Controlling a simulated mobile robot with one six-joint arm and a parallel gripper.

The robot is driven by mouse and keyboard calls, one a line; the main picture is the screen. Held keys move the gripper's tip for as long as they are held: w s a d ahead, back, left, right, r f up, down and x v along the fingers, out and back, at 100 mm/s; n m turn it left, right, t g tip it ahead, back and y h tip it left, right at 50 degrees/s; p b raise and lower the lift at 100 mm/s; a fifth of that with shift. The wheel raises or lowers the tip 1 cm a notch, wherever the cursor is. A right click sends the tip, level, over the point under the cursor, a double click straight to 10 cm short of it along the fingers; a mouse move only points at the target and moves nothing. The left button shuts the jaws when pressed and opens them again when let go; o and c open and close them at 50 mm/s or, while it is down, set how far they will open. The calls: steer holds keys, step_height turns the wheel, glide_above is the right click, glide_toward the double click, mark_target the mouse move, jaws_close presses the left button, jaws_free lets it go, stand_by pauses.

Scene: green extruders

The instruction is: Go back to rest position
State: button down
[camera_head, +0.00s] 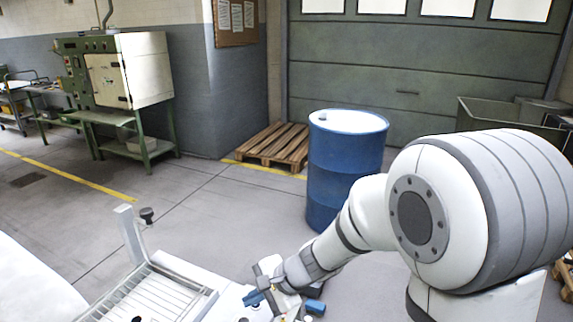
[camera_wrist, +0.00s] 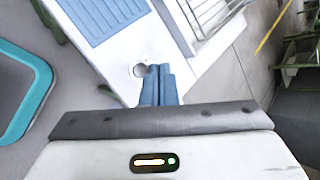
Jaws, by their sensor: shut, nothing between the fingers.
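My gripper (camera_head: 253,298) is at the bottom middle of the head view, low over the white work surface (camera_head: 228,300). In the wrist view its two blue fingers (camera_wrist: 160,72) are pressed together with nothing between them. The fingertips are beside a round grey hole or disc (camera_wrist: 140,70) in the white surface; I cannot tell whether they touch it. My arm reaches in from the right of the head view and hides part of the surface.
A wire rack (camera_head: 150,296) lies left of my gripper, with a white post (camera_head: 130,235) behind it. A blue ribbed panel (camera_wrist: 105,18) and a teal-edged thing (camera_wrist: 40,75) show in the wrist view. A blue drum (camera_head: 335,170) and wooden pallet (camera_head: 275,146) stand behind.

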steer(key=s+d+r+n+h, duration=0.3)
steer(key=s+d, duration=0.1)
steer(key=d, duration=0.4)
steer(key=s+d+r+n+h, duration=0.2)
steer(key=s+d+r+n, duration=0.1)
steer(key=d, duration=0.5)
steer(key=s+d+r+n+t+h, duration=0.1)
steer(key=s+d+r+n+h, duration=0.2)
steer(key=d, duration=0.4)
steer(key=shift+s+d+r+h+p, duration=0.35)
steer(key=shift+s+d+r, duration=0.1)
steer(key=shift+s, duration=0.6)
